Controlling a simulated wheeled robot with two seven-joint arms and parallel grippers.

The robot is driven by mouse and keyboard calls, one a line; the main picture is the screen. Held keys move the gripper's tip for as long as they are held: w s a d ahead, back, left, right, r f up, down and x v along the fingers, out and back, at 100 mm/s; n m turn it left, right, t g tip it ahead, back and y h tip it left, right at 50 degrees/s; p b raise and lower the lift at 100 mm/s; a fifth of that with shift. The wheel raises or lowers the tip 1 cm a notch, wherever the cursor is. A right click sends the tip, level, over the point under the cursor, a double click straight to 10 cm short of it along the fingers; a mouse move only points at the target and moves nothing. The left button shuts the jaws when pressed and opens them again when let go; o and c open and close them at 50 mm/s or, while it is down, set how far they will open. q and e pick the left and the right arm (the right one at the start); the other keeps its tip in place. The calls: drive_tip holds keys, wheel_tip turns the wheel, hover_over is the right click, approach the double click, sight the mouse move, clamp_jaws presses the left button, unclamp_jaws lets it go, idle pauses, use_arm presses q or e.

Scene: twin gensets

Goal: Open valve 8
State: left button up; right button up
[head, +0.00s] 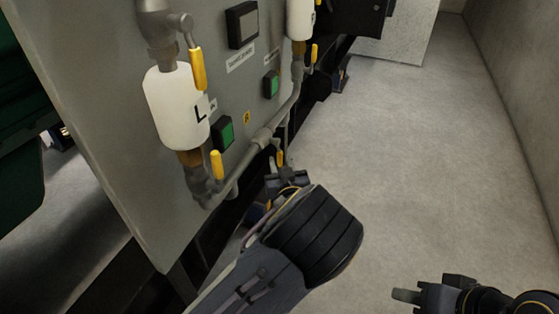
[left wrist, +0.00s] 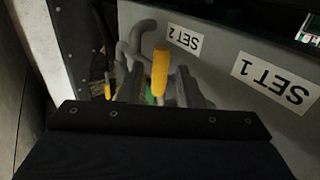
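A yellow valve handle (head: 279,158) stands on the pipe low on the grey panel, just beyond my left gripper (head: 285,180). In the left wrist view a yellow handle (left wrist: 160,72) stands between the two grey fingers of the left gripper (left wrist: 160,92), with a gap visible on each side. The left gripper is open; contact with the handle cannot be made out. No number 8 is readable, so I cannot tell which handle is valve 8. My right gripper (head: 418,294) is at the lower right, away from the panel; its finger opening is unclear.
Other yellow handles are on the panel: an upper one (head: 198,70), a lower one (head: 216,165) and a far one (head: 314,54). A white cylinder (head: 177,108) and pipes stick out. "SET 2" (left wrist: 184,39) and "SET 1" (left wrist: 270,82) labels show. The floor (head: 420,150) at right is clear.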

use_arm(q)
drive_tip(key=shift+x, duration=1.2)
clamp_jaws()
